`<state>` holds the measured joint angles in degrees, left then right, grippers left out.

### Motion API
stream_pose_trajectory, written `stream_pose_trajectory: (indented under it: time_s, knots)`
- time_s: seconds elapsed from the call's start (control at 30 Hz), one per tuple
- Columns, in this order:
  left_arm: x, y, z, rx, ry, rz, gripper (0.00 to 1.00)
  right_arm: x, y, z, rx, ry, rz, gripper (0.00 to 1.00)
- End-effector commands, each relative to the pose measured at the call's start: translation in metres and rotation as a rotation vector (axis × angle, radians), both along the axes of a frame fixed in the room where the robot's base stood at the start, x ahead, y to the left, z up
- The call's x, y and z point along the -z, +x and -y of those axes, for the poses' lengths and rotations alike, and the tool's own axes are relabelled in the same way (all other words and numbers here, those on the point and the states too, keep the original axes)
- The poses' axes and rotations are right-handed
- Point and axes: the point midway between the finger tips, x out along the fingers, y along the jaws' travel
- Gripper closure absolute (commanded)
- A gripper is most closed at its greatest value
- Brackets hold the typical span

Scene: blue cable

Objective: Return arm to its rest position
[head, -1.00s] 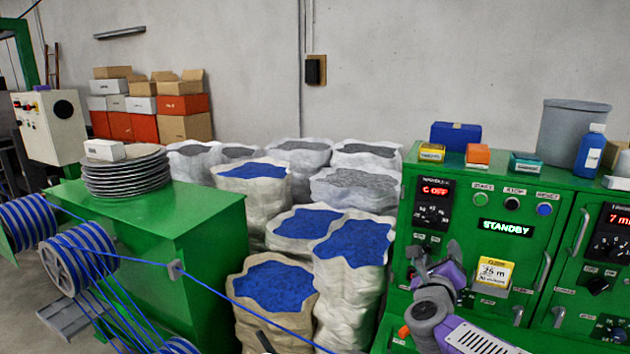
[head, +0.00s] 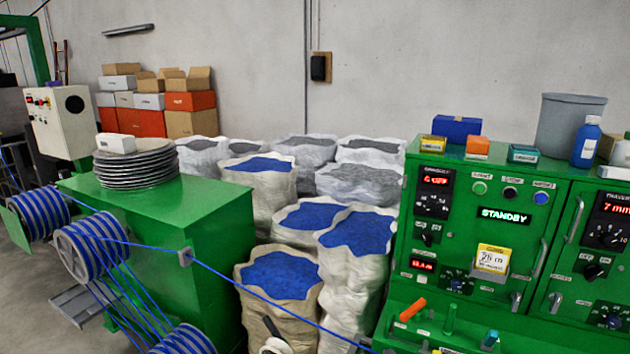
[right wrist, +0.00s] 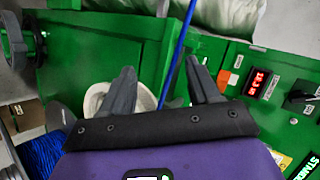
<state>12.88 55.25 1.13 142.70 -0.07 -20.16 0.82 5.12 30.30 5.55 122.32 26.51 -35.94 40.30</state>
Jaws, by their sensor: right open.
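My right gripper (right wrist: 160,72) shows in the right wrist view with its two dark fingers spread apart and nothing held. The blue cable (right wrist: 179,50) runs past between the fingertips in that view; I cannot tell its depth from them. In the head view the cable (head: 262,295) slants from the guide on the green machine down to the front of the control cabinet (head: 460,250). My right gripper is out of the head view, and my left gripper is in neither view. The cabinet's display reads STANDBY.
Striped cable reels (head: 92,245) stand at the left by a green machine (head: 215,225) with stacked discs (head: 137,167). Sacks of blue granules (head: 280,275) fill the middle floor. An orange tool (head: 412,309) lies on the cabinet's ledge. A white and dark object (head: 275,346) shows at the bottom edge.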

Motion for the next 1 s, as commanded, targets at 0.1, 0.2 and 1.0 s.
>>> stream_pose_trajectory:
  time_s: [0.1,0.2,1.0]
  knots:
    - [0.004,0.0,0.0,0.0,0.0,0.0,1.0,0.083,-0.046,-0.023,-0.223,-0.121,-0.193,0.39]
    - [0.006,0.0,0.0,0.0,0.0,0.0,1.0,0.14,-0.095,-0.041,-0.431,-0.2,-0.335,0.39]
    - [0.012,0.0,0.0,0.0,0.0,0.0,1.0,0.25,-0.304,-0.096,-1.241,-0.275,-0.648,0.39]
